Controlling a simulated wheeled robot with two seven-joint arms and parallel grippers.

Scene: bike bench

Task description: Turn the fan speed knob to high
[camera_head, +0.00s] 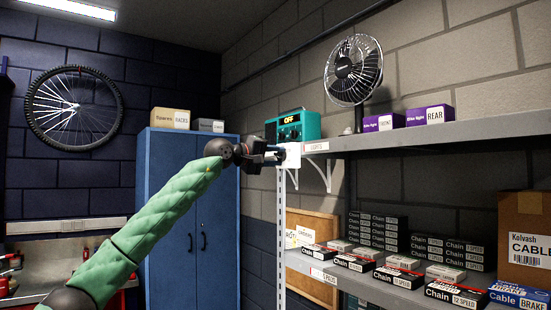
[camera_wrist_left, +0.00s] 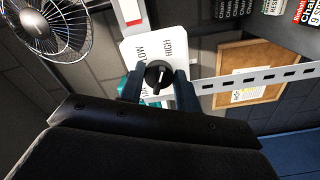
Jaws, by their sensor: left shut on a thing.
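The fan speed knob (camera_wrist_left: 158,74) is black and round, on a white plate (camera_wrist_left: 142,49) marked LOW and HIGH. In the left wrist view the two fingers of my left gripper (camera_wrist_left: 158,86) stand on either side of the knob, shut on it. A pale mark on the knob points toward the bottom of that view, away from the HIGH print. In the head view my left gripper (camera_head: 278,154) reaches the white plate (camera_head: 293,156) at the shelf's front end and hides the knob. The fan (camera_head: 354,70) stands on the shelf. My right gripper is out of view.
The upper shelf (camera_head: 430,132) holds purple light boxes (camera_head: 430,115); chain boxes (camera_head: 376,232) fill the lower shelf. A blue cabinet (camera_head: 180,215) stands behind my left arm.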

